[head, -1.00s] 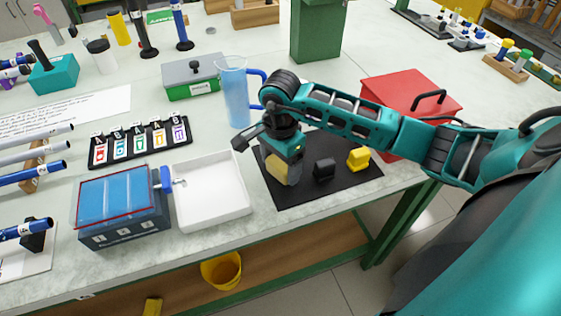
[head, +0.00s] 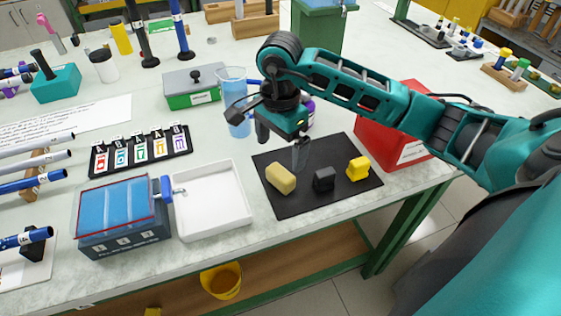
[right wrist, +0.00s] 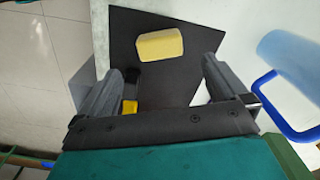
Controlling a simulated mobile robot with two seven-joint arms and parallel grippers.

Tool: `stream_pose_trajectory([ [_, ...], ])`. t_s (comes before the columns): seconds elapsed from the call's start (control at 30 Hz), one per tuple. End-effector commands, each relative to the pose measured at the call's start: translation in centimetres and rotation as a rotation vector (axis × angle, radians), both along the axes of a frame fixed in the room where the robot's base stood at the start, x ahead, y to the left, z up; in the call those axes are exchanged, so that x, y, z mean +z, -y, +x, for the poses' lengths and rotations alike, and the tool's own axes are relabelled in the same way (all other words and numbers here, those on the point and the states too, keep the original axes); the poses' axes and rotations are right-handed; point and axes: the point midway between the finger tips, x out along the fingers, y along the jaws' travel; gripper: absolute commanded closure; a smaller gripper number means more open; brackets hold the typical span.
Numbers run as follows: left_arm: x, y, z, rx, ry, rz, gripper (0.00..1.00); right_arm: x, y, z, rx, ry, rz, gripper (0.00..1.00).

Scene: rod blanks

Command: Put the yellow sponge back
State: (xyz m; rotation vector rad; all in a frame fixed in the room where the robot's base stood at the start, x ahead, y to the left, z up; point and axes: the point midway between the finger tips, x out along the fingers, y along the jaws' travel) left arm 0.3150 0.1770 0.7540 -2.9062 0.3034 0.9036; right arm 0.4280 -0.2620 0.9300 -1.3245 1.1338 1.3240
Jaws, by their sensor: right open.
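The pale yellow sponge (head: 281,178) lies on the left part of the black mat (head: 300,207) in the head view. In the right wrist view the sponge (right wrist: 160,44) lies on the mat beyond the fingertips, apart from them. My right gripper (head: 281,150) is open and empty, raised above the back of the mat behind the sponge. In the right wrist view its two fingers (right wrist: 167,78) stand wide apart. My left gripper is not in view.
A black block (head: 324,179) and a bright yellow block (head: 358,169) sit on the mat right of the sponge. A white tray (head: 243,208) is to the left. A blue jug (head: 232,85) and a red box (head: 420,153) stand close to my right arm.

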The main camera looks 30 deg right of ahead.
Motion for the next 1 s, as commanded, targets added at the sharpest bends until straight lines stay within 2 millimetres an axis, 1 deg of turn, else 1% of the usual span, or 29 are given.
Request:
stream_pose_trajectory([
  [0.03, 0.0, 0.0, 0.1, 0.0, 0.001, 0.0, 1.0, 1.0, 0.0, 0.1, 0.001, 0.004, -0.001, 0.0],
  [0.1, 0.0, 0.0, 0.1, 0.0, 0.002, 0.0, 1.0, 2.0, 0.0, 0.1, 0.001, 0.003, -0.001, 0.0],
  [0.2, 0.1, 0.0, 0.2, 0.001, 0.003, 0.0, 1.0, 3.0, 0.0, 0.0, 0.001, 0.001, 0.0, 0.0],
  [0.3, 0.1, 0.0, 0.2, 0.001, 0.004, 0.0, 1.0, 3.5, 0.0, 0.0, 0.0, 0.0, -0.001, 0.0],
  [1.0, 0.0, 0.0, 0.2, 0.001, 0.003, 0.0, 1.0, 3.6, 0.0, 0.0, 0.0, -0.001, 0.0, 0.0],
])
